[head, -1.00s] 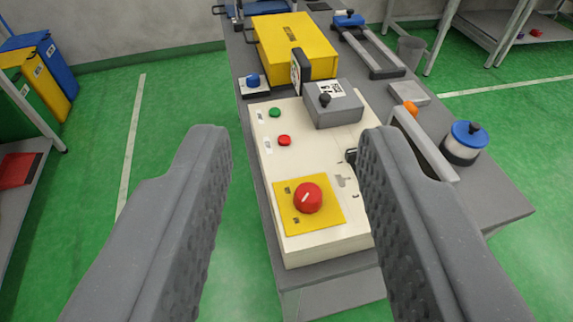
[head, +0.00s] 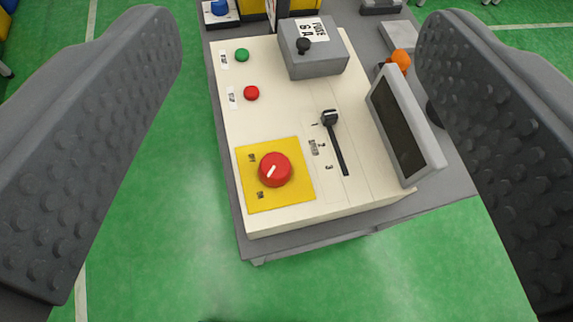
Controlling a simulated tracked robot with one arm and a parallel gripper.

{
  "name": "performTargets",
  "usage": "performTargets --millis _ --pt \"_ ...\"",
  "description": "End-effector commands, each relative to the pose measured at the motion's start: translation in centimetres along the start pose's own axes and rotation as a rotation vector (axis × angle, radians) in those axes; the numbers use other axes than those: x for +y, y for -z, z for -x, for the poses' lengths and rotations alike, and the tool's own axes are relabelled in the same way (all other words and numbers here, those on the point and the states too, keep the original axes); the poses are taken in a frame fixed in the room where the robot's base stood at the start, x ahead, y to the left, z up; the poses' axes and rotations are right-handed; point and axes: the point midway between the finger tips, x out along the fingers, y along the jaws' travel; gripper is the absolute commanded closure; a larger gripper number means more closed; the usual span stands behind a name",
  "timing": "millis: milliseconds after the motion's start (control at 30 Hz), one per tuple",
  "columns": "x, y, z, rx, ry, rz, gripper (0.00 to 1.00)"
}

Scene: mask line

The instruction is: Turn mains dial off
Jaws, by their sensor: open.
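The mains dial (head: 275,169) is a round red knob with a white pointer line, on a yellow plate (head: 293,198) at the near left of a cream control panel (head: 275,100). The pointer slants toward the lower left of the picture. Small labels sit on the plate above and below the dial's left side, too small to read. My gripper (head: 300,25) is open and empty. Its two grey ridged fingers stand wide apart at the left and right of the picture, with the panel and dial seen between them. Neither finger touches the dial.
The panel also holds a green button (head: 242,55), a red button (head: 252,93), a black slide lever (head: 330,118) and a grey fuse box (head: 312,55). A tilted screen (head: 403,125) stands at its right edge. Green floor (head: 165,200) is clear at the left and front.

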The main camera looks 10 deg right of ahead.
Motion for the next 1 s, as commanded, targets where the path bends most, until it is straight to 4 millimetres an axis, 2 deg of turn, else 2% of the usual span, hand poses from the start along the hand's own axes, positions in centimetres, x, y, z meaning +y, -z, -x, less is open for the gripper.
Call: performTargets --millis 33,100,300,500,733,1000 --pt "-0.1 0.8 -1.2 -0.043 0.009 0.044 0.35" --pt "-0.5 0.8 -2.9 -0.101 0.024 0.12 0.35" --pt "-1.7 -0.6 -7.7 -0.277 0.084 0.357 0.35" --pt "-3.1 -2.4 -11.2 -0.436 0.168 0.603 0.35" --pt "-4.7 -5.0 -13.9 -0.606 0.298 0.887 0.35" --pt "-6.1 -8.1 -15.2 -0.786 0.489 1.226 0.35"
